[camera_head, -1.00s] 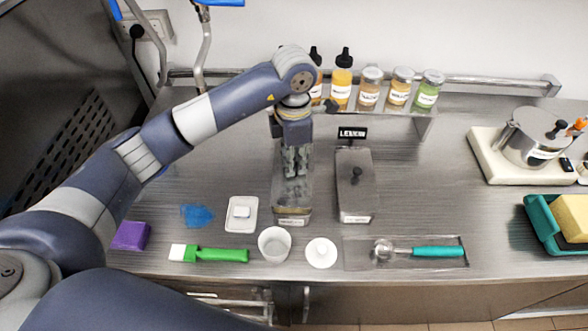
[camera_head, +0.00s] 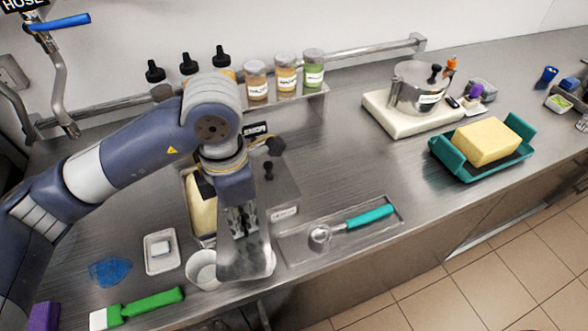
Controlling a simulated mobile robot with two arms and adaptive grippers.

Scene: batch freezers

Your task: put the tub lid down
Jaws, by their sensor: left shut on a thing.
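My left gripper (camera_head: 240,228) points down and is shut on the metal tub lid (camera_head: 246,262). The lid is at the front of the counter, beside the white cup (camera_head: 202,268); I cannot tell whether it touches the counter. Behind the gripper, to the left, stands an open tub (camera_head: 189,222) with pale yellow content (camera_head: 202,210). The arm hides part of it. A second tub (camera_head: 285,193) to the right has its lid with a black knob on. My right gripper is not in view.
A scoop with a teal handle (camera_head: 370,217) lies on a tray (camera_head: 290,252) to the right. A white dish (camera_head: 162,252), a blue cloth (camera_head: 110,271) and a green-handled brush (camera_head: 150,301) lie to the left. Bare counter (camera_head: 345,165) lies behind the scoop.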

